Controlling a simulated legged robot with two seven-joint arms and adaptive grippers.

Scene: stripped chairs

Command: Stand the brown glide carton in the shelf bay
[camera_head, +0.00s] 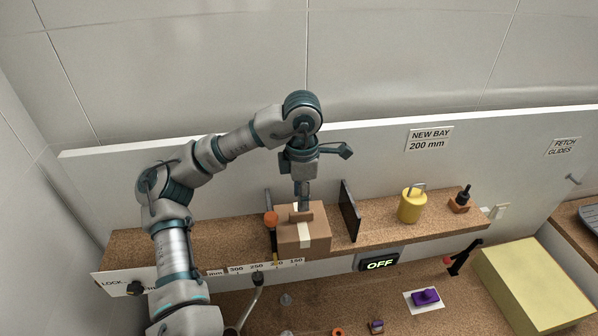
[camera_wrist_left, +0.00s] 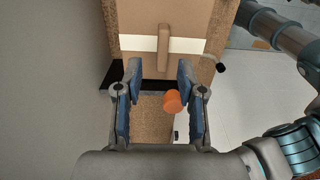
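The brown glide carton (camera_head: 315,239) with a pale tape strip and a raised brown grip bar on top sits on the cork-brown shelf (camera_head: 180,243). My left gripper (camera_head: 303,203) points down just above the carton. In the left wrist view its fingers (camera_wrist_left: 160,69) are apart, with the grip bar (camera_wrist_left: 163,48) beyond their tips and clear space on both sides. My right gripper is not in view.
A yellow cylinder (camera_head: 411,206) and a small black-handled tool in a block (camera_head: 460,200) stand further right on the shelf. A white scale (camera_head: 235,271) runs along the front. Below are a dark OFF display (camera_head: 379,263), a purple item (camera_head: 426,297) and a large yellow box (camera_head: 530,285).

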